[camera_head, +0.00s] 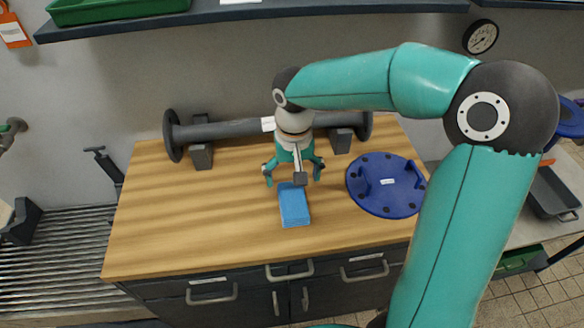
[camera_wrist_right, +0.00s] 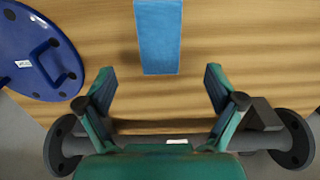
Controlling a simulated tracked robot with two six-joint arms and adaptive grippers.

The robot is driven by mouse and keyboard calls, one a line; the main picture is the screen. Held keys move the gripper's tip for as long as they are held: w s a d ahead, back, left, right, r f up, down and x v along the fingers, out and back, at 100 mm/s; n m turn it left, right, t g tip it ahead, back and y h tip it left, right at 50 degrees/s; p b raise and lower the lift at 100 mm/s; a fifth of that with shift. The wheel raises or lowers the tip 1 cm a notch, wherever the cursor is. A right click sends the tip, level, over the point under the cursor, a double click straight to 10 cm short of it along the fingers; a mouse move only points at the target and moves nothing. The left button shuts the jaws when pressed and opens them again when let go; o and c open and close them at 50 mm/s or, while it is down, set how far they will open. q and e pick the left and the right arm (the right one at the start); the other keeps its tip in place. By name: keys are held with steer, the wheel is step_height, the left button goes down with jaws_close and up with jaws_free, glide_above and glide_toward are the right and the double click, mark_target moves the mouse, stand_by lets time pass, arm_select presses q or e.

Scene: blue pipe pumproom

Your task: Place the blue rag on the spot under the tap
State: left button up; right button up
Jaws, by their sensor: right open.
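The blue rag (camera_head: 294,207) lies flat as a folded rectangle on the wooden worktop (camera_head: 200,235), near its middle. My right gripper (camera_head: 293,178) is open and empty above the worktop, at the rag's far end. In the right wrist view the rag (camera_wrist_right: 160,38) lies ahead of the spread fingers of my right gripper (camera_wrist_right: 158,76), roughly centred between them. My left gripper is out of view.
A blue round flange cover (camera_head: 385,205) with a handle lies right of the rag. A grey flanged pipe (camera_head: 225,129) rests on supports behind the gripper. A slatted metal surface (camera_head: 65,250) lies left of the worktop. The worktop's left part is clear.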

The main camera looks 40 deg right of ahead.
steer(key=shift+o, duration=0.5)
step_height(320, 180, up, 2)
steer(key=shift+r, duration=0.1)
steer(key=t+h+b, duration=0.2)
steer(key=t+b, duration=0.1)
steer(key=b, duration=0.6)
glide_toward(292, 199)
steer(key=b+x, duration=0.1)
steer(key=x, duration=0.2)
steer(key=shift+d, duration=0.25)
steer(key=shift+x, duration=3.15)
steer(key=shift+a, duration=0.2)
steer(key=c, duration=1.3)
